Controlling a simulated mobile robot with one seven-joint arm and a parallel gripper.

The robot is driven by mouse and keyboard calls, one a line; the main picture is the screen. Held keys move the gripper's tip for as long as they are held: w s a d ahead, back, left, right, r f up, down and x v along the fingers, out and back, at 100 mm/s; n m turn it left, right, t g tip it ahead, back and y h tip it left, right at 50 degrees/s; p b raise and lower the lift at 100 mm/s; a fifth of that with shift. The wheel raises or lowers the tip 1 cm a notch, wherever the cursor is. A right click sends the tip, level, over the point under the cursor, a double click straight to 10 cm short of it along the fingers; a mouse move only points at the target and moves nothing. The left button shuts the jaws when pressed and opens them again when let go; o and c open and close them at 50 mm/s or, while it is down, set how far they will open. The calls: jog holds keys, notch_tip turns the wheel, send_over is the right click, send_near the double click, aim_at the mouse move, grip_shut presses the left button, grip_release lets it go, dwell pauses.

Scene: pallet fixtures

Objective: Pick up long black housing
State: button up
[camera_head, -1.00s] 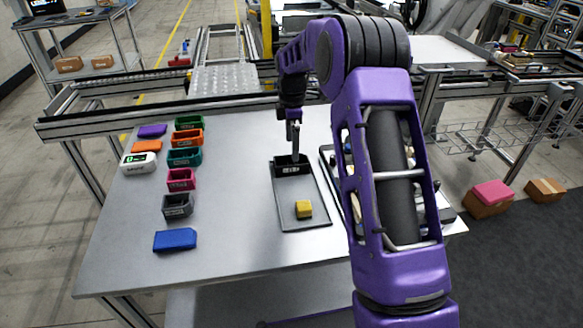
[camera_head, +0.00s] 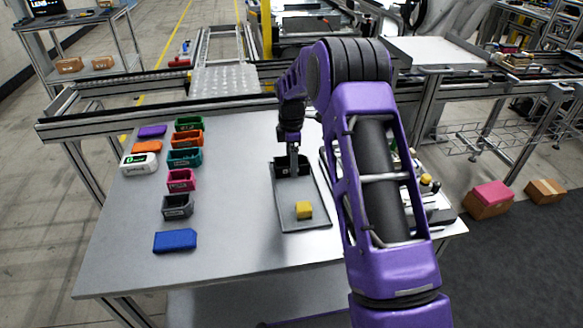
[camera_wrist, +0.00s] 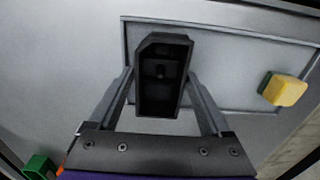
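The long black housing (camera_head: 281,169) is at the far end of a grey tray (camera_head: 287,219) on the table. In the wrist view the black housing (camera_wrist: 160,93) lies with its open hollow facing the camera. My gripper (camera_head: 292,158) is lowered over it, partly hiding it in the head view. In the wrist view my gripper (camera_wrist: 160,73) has one finger along each long side of the housing. A thin gap shows at the left finger; contact on the right is unclear. The fingers look open.
A yellow block (camera_head: 304,210) lies at the tray's near end. More parts (camera_head: 427,181) stand right of the tray, partly behind my arm.

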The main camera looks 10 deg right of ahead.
jog(key=c, duration=1.2)
